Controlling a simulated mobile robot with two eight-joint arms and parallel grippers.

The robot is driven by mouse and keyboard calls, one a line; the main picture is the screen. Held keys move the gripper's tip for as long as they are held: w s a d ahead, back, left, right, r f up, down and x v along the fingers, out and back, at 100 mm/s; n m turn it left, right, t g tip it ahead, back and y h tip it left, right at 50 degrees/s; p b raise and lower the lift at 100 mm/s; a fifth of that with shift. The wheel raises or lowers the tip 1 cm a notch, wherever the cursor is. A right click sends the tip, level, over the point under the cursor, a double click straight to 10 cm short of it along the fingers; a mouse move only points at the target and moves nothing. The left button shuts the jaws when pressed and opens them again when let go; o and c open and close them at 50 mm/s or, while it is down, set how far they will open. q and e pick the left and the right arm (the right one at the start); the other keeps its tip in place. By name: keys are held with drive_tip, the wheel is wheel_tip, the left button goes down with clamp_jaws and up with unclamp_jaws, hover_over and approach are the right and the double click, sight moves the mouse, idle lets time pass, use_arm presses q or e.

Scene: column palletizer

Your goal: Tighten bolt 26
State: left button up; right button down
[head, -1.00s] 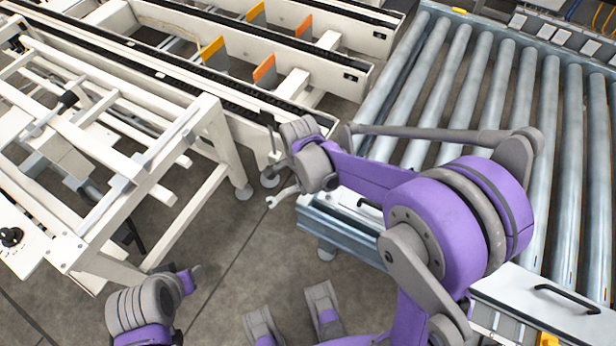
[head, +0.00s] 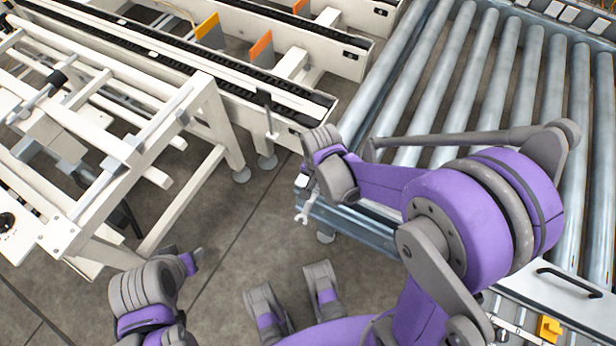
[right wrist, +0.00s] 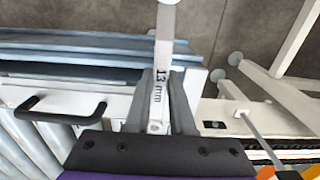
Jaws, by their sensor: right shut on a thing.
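My right gripper (right wrist: 160,78) is shut on a silver wrench (right wrist: 160,98) marked "13 mm", held between its two grey fingers. In the head view the wrench's open end (head: 301,214) shows below my right wrist, beside the near left corner of the roller conveyor (head: 350,222). I cannot tell whether it touches anything. My right gripper itself is largely hidden in the head view by my wrist. My left arm's grey and purple end (head: 190,262) is at the lower left; its jaw state is unclear. I cannot make out bolt 26.
A white frame (head: 185,185) stands at the left. A white chain conveyor (head: 225,90) with orange plates (head: 261,47) runs at the back. Bare grey floor (head: 225,225) lies between the white frame and the roller conveyor.

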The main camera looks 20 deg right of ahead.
drive_tip(key=s+d+n, duration=0.1)
drive_tip(key=n, duration=0.1)
drive_tip(key=s+d+n, duration=0.1)
drive_tip(key=shift+d+n, duration=0.3)
drive_tip(key=shift+n, duration=0.1)
drive_tip(key=shift+s+d+n, duration=0.25)
drive_tip(key=shift+d+n, duration=0.2)
drive_tip(key=shift+n, duration=0.15)
drive_tip(key=shift+s+d+n, duration=0.2)
drive_tip(key=shift+d+n, duration=0.25)
drive_tip(key=shift+n, duration=0.15)
drive_tip(key=shift+f+b, duration=1.1)
idle(1.1)
